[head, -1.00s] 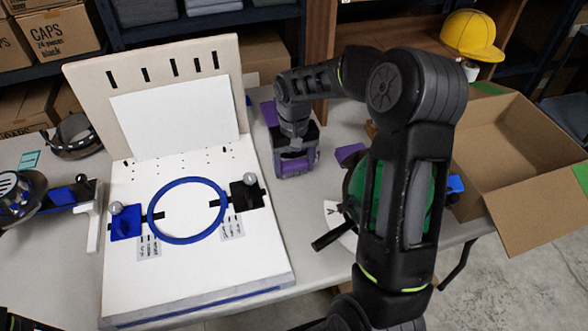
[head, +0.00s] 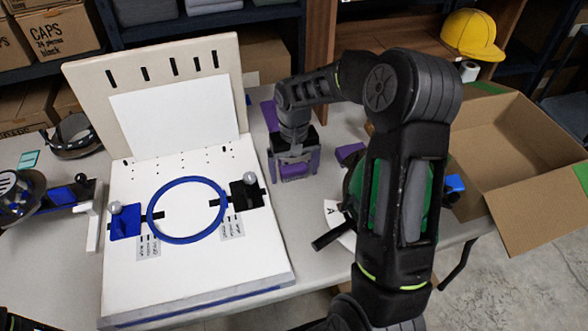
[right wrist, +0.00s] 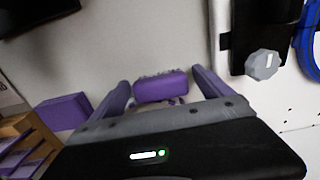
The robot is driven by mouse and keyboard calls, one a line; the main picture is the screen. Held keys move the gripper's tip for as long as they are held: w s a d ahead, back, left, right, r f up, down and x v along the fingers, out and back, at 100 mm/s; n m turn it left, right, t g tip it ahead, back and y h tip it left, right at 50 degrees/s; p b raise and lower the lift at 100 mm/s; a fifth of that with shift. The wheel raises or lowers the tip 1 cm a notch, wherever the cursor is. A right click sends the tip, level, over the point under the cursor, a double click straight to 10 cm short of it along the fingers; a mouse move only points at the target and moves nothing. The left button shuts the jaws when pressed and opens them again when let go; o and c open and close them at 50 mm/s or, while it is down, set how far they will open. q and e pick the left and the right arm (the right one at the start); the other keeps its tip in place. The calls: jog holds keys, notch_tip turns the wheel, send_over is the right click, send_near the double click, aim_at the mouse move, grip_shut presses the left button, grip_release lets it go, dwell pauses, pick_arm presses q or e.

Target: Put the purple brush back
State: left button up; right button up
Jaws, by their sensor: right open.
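The purple brush (right wrist: 161,86) lies on the grey table, with a pale bristle-like strip along its far edge in the right wrist view. In the head view it shows as a purple block (head: 294,170) under my right gripper. My right gripper (head: 293,176) is open, pointing down just right of the white board. Its two purple fingers (right wrist: 163,90) stand on either side of the brush, with a gap on each side in the wrist view. The near part of the brush is hidden by the gripper body.
A white board (head: 190,265) with a blue ring (head: 150,222) stands left of the gripper. Another purple block (head: 350,153) and a green round thing (head: 356,180) lie to the right, partly behind my arm. An open cardboard box (head: 520,150) is farther right.

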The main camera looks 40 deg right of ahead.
aim_at(294, 168)
jog(key=shift+r, duration=0.1)
notch_tip(294, 168, up, 12)
jog(key=shift+p, duration=0.45)
dwell(0.4)
